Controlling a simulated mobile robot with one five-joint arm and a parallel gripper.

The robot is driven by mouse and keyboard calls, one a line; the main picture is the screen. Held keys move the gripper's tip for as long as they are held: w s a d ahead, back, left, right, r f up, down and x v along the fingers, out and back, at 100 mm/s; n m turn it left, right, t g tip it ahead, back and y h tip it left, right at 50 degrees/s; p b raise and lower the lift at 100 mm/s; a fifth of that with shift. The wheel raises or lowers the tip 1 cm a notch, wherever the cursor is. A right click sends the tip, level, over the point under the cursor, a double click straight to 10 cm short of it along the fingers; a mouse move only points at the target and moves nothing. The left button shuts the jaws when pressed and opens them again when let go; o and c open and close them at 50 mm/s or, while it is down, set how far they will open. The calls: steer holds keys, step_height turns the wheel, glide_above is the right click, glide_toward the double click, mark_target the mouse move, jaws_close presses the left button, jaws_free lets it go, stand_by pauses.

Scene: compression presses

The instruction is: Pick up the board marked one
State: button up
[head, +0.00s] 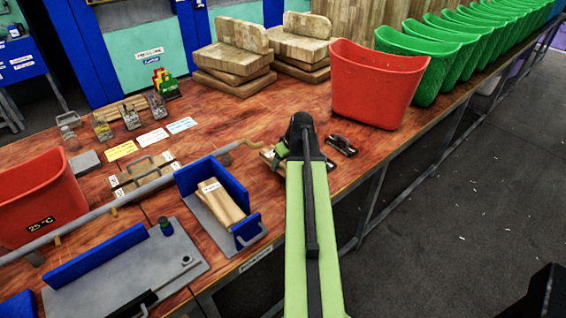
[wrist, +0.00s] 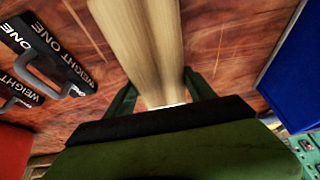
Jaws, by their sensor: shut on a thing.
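My gripper (wrist: 160,92) is shut on a pale wooden board (wrist: 140,40), with one green finger along each side of it. The board runs away from the gripper to the top edge of the wrist view. A white patch shows at its near end, but I cannot read a mark on it. In the head view my gripper (head: 281,157) is low over the table, right of the blue-walled tray (head: 238,170), and mostly hides the board. I cannot tell whether the board touches the table. Other pale boards (head: 222,202) lie in that tray.
Black plates marked WEIGHT ONE (wrist: 45,50), with grey handles, lie left of the board in the wrist view. A red bin (head: 376,85) stands behind my gripper at right, beside several green bins (head: 412,60). Another red bin (head: 38,195) is at left. Wooden stacks (head: 232,55) stand at the back.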

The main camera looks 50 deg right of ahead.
steer(key=s+r+p, duration=0.2)
steer(key=s, duration=0.1)
steer(key=s+r+p, duration=0.2)
steer(key=s+r, duration=0.1)
steer(key=s, duration=0.1)
steer(key=s+r+p, duration=0.2)
steer(key=s, duration=0.2)
steer(key=shift+d+r, duration=0.25)
steer(key=shift+r, duration=0.15)
steer(key=shift+s, duration=0.3)
